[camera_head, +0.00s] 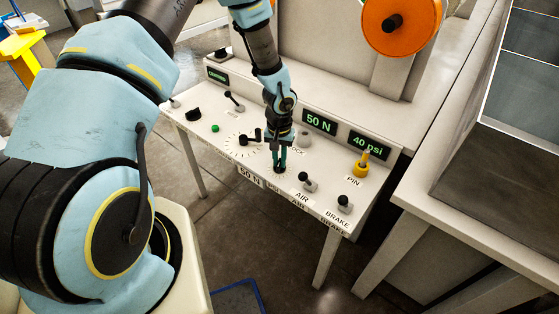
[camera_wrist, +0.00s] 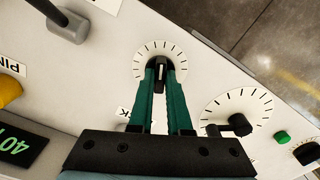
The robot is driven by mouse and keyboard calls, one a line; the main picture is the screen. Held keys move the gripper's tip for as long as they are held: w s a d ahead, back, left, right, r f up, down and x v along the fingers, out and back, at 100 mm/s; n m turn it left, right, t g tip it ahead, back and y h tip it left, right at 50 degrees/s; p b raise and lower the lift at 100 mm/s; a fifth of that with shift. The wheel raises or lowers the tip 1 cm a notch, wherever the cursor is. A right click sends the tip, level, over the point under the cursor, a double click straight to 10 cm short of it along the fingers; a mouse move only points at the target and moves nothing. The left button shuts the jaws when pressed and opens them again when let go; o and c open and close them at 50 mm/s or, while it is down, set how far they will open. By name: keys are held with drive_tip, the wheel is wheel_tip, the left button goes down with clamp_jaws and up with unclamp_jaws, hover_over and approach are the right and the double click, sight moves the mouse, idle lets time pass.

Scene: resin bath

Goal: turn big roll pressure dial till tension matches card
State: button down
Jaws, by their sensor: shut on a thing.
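My gripper (camera_head: 279,162) points down at the control panel. In the wrist view, its green fingers (camera_wrist: 162,76) are shut on the black knob of a dial (camera_wrist: 142,56) ringed with tick marks. A larger tick ring with a black crank handle (camera_wrist: 237,124) lies beside it; it also shows left of my gripper in the head view (camera_head: 243,141). Which dial is named for roll pressure cannot be read. A green display (camera_head: 319,122) reads 50 N, and another (camera_head: 367,145) reads 40 psi. A white card (camera_head: 250,176) at the panel's front edge reads 50 N.
Right of my gripper stand the AIR lever (camera_head: 307,182), the BRAKE lever (camera_head: 344,203) and a yellow pin (camera_head: 362,164). A green button (camera_head: 215,128) and a black knob (camera_head: 193,114) are at left. An orange roll (camera_head: 402,24) hangs above.

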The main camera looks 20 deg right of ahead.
sight(279, 162)
drive_tip(key=shift+m, duration=0.6)
drive_tip(key=c, duration=0.9)
unclamp_jaws()
drive_tip(key=shift+o, duration=0.2)
wheel_tip(279, 162, up, 11)
drive_tip(key=b, duration=0.2)
